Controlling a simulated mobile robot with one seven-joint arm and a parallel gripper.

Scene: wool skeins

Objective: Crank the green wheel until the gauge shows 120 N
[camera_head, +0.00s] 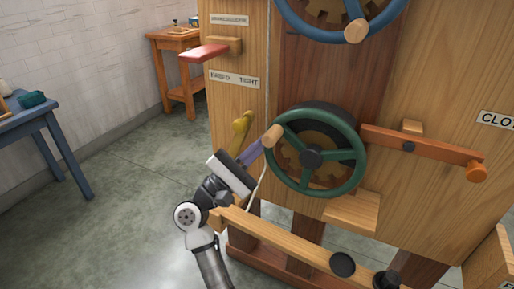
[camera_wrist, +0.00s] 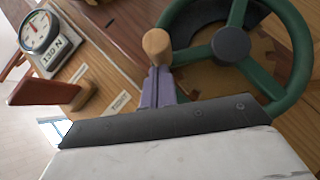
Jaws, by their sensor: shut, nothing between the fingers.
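The green wheel (camera_head: 357,160) is mounted upright on the wooden machine front; it also fills the upper right of the wrist view (camera_wrist: 291,88). Its pale wooden crank handle (camera_head: 272,136) sticks out at the rim's upper left and shows in the wrist view (camera_wrist: 157,43). My gripper (camera_head: 260,147) has its purple fingers together, with the tips (camera_wrist: 158,72) at the handle's lower end. The handle is not between them; I cannot tell whether they touch it. The round gauge (camera_wrist: 38,30) has a red needle and a plate that seems to read 130 N. The gauge is not visible in the head view.
A blue wheel (camera_head: 290,18) sits above. An orange lever (camera_head: 430,148) is to the right, a yellow lever (camera_head: 240,128) behind my gripper, and a red paddle (camera_head: 204,53) at upper left. A wooden beam (camera_head: 290,242) runs below.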

